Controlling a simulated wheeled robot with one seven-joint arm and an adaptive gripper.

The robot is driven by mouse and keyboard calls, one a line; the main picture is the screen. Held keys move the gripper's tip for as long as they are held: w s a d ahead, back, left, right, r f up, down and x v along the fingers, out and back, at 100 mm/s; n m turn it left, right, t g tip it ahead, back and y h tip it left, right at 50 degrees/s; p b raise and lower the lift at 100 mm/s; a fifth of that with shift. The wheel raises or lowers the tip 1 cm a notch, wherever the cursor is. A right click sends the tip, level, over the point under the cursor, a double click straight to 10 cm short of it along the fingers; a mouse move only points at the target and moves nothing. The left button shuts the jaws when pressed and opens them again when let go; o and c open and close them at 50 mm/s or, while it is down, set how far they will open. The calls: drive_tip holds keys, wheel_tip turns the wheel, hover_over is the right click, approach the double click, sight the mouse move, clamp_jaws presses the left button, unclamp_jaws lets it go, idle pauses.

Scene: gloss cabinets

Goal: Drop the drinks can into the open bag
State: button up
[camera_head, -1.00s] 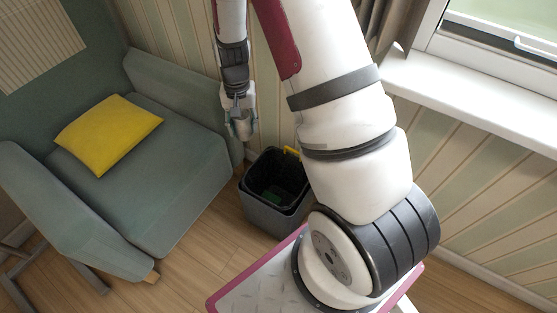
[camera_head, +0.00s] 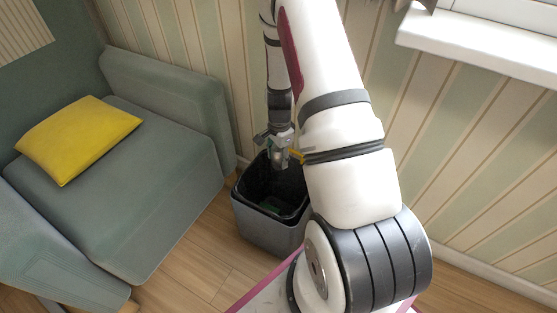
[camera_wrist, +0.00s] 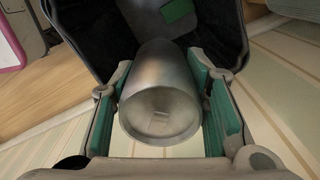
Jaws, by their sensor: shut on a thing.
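A silver drinks can (camera_wrist: 160,95) sits between the green-padded fingers of my gripper (camera_wrist: 162,112) in the wrist view. My gripper is shut on it, with the can's end facing the camera. In the head view my gripper (camera_head: 279,153) is at the back rim of the open bag, a dark liner (camera_head: 268,188) inside a grey bin. In the wrist view the dark bag (camera_wrist: 85,28) opens beyond the can. A green thing (camera_wrist: 178,10) lies inside the bag. The can is hard to make out in the head view.
The grey bin (camera_head: 262,232) stands on the wooden floor, with a yellow part (camera_head: 297,155) at its back rim. A green-grey armchair (camera_head: 150,170) with a yellow cushion (camera_head: 78,140) is on the left. The striped wall and white windowsill (camera_head: 480,42) are behind and right.

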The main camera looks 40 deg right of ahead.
sight(279, 167)
drive_tip(key=shift+f+b, duration=1.95)
drive_tip(key=shift+f, duration=1)
drive_tip(key=o, duration=0.8)
drive_tip(key=shift+o, duration=0.2)
drive_tip(key=shift+r, duration=0.15)
wheel_tip(279, 167, up, 12)
drive_tip(key=shift+f, duration=0.1)
